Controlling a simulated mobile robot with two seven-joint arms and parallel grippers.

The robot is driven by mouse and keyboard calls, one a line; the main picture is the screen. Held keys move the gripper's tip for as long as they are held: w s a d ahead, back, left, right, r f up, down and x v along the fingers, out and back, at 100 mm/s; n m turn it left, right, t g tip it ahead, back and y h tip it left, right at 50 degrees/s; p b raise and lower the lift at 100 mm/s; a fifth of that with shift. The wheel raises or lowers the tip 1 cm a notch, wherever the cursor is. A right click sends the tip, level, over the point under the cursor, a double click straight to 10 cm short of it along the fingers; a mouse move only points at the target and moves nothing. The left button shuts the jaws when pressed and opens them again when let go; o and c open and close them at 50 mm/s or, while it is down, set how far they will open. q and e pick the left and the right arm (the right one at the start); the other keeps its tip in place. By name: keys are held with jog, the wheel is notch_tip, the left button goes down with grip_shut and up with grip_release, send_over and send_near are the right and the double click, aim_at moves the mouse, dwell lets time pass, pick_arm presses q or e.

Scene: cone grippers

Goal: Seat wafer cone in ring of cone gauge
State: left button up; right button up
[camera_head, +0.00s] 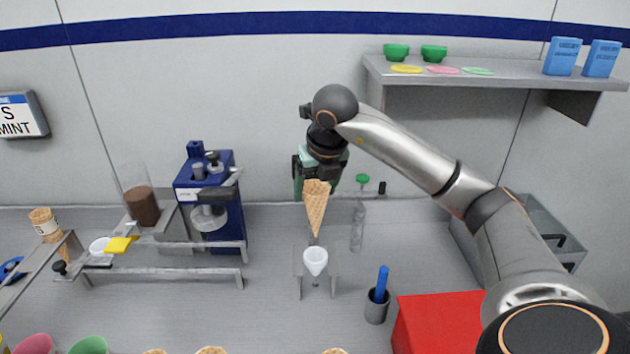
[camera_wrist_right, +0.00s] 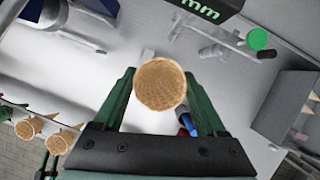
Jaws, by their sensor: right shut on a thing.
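A wafer cone (camera_head: 316,206) hangs point down from my right gripper (camera_head: 319,178), which is shut on it near its wide top. In the right wrist view the cone's round mouth (camera_wrist_right: 159,84) sits between the green fingers of my right gripper (camera_wrist_right: 160,90). The cone gauge (camera_head: 315,261) is a small stand with a white ring on the counter. In the head view the cone's tip is just above the ring, and a small gap seems to show between them. The cone hides most of the gauge in the right wrist view.
A grey cup with a blue handle (camera_head: 377,300) and a red box (camera_head: 440,322) stand right of the gauge. A clear bottle with a green top (camera_head: 358,226) is behind it. A blue machine (camera_head: 212,195) and a low rail (camera_head: 163,271) are to the left.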

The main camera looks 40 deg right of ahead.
aim_at(315, 211)
jog(key=shift+f, duration=1.5)
jog(key=shift+f+b, duration=0.5)
jog(key=shift+f, duration=0.9)
jog(key=shift+f+b, duration=3.35)
jog(key=shift+f, duration=1)
jog(key=o, duration=0.8)
jog(key=shift+c, duration=0.2)
jog(key=v, duration=1.2)
jog(key=shift+s+r, duration=0.15)
jog(key=shift+r, duration=0.1)
